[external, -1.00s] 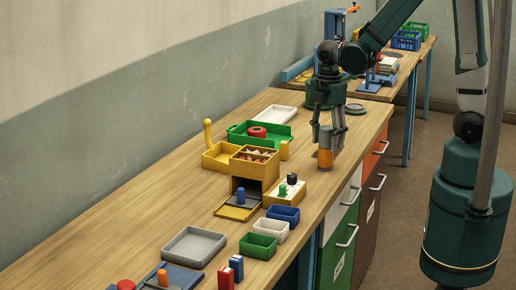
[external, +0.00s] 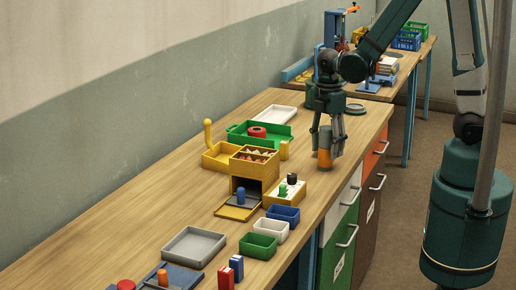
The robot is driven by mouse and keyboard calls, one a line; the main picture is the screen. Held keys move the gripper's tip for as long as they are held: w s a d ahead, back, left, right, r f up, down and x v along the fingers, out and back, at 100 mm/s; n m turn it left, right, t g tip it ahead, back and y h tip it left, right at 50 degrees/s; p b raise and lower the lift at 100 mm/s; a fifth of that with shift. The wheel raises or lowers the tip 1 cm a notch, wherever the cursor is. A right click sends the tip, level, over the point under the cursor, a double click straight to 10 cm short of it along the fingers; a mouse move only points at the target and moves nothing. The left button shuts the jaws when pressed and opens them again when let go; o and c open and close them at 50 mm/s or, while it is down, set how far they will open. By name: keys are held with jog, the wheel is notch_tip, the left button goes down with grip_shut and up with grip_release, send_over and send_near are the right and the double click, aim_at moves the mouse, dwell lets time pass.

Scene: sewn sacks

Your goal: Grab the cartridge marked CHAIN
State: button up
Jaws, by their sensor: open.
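No marking reading CHAIN can be made out at this size. An orange cylinder with a grey upper part (external: 325,158) stands upright near the bench's right edge; I cannot tell whether it is the cartridge. My gripper (external: 327,150) points down with its fingers open on either side of this cylinder, partly hiding it. Red and blue upright blocks (external: 225,277) stand at the near end of the bench; their markings are too small to read.
A yellow box unit (external: 254,165), green tray (external: 238,131), and white tray (external: 275,114) lie left of my gripper. Small blue, white and green bins (external: 258,245) and a grey tray (external: 194,246) are nearer. The left strip of the wooden bench (external: 130,225) is clear.

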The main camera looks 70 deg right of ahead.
aim_at(327, 128)
jog(key=shift+f+b, duration=0.35)
jog(key=shift+f, duration=2.1)
jog(key=c, duration=1.2)
jog(key=shift+o, duration=0.2)
jog(key=shift+r, duration=0.1)
jog(key=shift+r+p, duration=0.7)
jog(key=shift+r, duration=4.2)
